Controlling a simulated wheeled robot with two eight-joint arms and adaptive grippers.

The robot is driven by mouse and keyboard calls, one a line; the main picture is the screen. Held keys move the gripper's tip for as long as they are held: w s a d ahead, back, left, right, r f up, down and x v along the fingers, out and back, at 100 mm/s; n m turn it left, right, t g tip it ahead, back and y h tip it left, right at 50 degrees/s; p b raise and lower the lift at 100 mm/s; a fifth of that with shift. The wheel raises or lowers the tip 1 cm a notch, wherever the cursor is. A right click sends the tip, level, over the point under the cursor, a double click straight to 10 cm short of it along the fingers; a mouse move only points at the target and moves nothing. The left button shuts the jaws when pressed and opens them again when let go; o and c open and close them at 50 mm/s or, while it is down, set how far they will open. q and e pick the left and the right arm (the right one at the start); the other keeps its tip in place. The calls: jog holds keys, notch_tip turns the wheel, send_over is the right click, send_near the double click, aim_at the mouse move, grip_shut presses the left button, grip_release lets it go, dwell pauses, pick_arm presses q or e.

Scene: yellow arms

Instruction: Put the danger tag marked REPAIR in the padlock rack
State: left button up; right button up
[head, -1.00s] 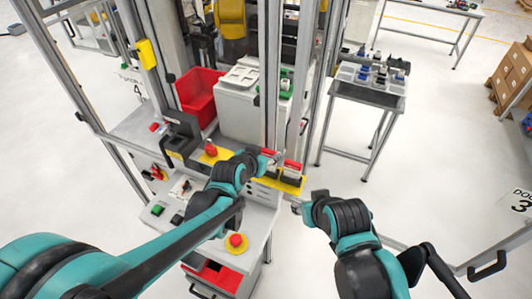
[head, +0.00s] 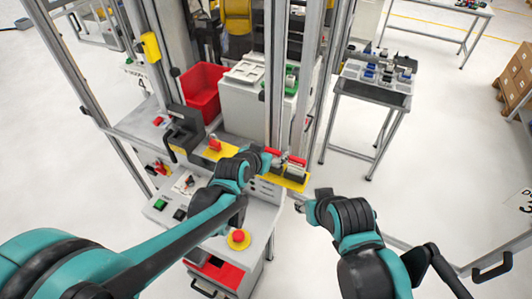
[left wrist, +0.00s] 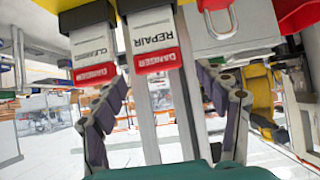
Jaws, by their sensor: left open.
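The danger tag marked REPAIR (left wrist: 153,32) is white with a red DANGER end and shows at the top middle of the left wrist view. In the head view my left gripper (head: 281,160) is at a yellow holder (head: 284,182) with red and grey items; I cannot tell whether this is the padlock rack. My right gripper (head: 304,206) is lower right of it, its jaws unclear.
A red bin (head: 202,92), a white machine (head: 243,108) and an aluminium post (head: 274,75) stand behind. A red emergency button (head: 238,237) is on the panel in front.

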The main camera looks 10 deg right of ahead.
pick_arm(q)
jog(key=v, duration=1.2)
jog(key=shift+f, duration=0.1)
jog(key=s+a+f+n+y+b, duration=0.2)
jog(key=s+a+f+b, duration=0.2)
jog(key=a+f+b, duration=0.3)
jog(key=s+a+f+n+g+y+b, duration=0.1)
jog(key=s+a+f+b, duration=0.3)
jog(key=a+f+b, duration=0.4)
jog(key=s+a+f+n+g+y+b, duration=0.1)
jog(key=s+a+f+n+y+b, duration=0.2)
jog(key=a+f+b, duration=0.5)
notch_tip(320, 180, down, 9)
jog(key=s+b, duration=0.1)
jog(key=b, duration=0.2)
jog(key=shift+s+f+n+b, duration=0.15)
jog(key=shift+s+n+b, duration=0.1)
jog(key=shift+n+b, duration=0.15)
